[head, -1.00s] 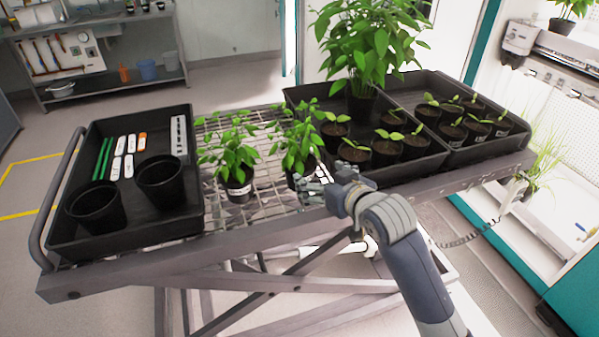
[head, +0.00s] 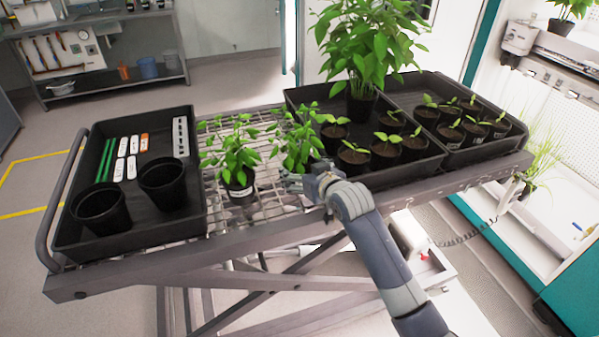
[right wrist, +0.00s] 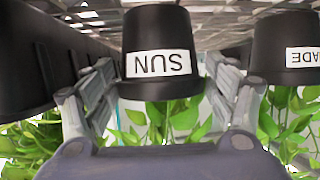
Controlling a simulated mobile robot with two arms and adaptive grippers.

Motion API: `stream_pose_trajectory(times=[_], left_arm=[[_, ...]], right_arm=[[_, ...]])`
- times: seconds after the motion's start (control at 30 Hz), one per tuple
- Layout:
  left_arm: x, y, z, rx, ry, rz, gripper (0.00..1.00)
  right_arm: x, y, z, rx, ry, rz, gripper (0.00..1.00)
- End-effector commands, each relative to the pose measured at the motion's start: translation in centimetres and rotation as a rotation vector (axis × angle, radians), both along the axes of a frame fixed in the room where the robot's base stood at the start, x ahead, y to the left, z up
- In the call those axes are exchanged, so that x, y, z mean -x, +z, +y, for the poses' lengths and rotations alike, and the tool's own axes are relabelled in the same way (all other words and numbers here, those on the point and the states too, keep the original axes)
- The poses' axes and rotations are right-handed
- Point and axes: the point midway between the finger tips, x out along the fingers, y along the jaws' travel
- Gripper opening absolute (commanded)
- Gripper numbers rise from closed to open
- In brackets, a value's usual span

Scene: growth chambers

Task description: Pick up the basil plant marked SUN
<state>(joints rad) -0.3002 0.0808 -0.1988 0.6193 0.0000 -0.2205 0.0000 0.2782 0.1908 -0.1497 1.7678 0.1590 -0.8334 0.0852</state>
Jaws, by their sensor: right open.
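The basil plant marked SUN (head: 297,145) stands on the wire top of the cart, the right one of two leafy plants there. In the right wrist view, which is upside down, its black pot (right wrist: 157,28) carries a white label reading SUN. My right gripper (head: 297,183) is at this pot and hides much of it in the head view. In the right wrist view its open fingers (right wrist: 161,82) stand on either side of the pot; I cannot tell whether they touch it. My left gripper is not in view.
The other plant (head: 238,158), its label partly seen as "ADE" in the right wrist view (right wrist: 300,57), stands close on the left. A black tray (head: 118,240) with empty pots is further left. A tray of seedlings (head: 408,178) with a tall plant (head: 365,50) is close on the right.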

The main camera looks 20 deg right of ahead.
Motion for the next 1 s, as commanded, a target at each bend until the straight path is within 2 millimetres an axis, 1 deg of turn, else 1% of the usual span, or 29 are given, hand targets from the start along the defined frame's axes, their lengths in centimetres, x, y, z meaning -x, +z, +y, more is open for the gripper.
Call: stream_pose_trajectory(times=[0.13, 0.37, 0.47, 0.5, 0.53, 0.87, 1.0], left_arm=[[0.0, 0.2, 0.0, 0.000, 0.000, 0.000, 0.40], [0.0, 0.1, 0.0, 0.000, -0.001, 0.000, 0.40], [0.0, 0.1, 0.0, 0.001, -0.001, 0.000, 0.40], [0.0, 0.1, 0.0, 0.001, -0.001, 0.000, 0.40], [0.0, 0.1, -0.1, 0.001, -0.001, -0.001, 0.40], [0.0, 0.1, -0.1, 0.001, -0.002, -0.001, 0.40], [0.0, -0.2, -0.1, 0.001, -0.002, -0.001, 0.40]], right_arm=[[-0.7, -0.3, 0.1, 0.000, 0.000, 0.001, 0.78], [-0.7, -0.3, 0.1, 0.000, 0.000, 0.000, 0.78], [-0.7, -0.3, 0.1, -0.001, 0.000, 0.000, 0.58], [-0.7, -0.3, 0.1, -0.001, 0.000, 0.000, 0.49], [-0.7, -0.3, 0.1, -0.001, 0.000, 0.000, 0.42], [-0.7, -0.1, 0.1, -0.001, 0.000, -0.003, 0.41], [-0.8, 0.8, 0.1, -0.001, 0.001, -0.006, 0.41]])
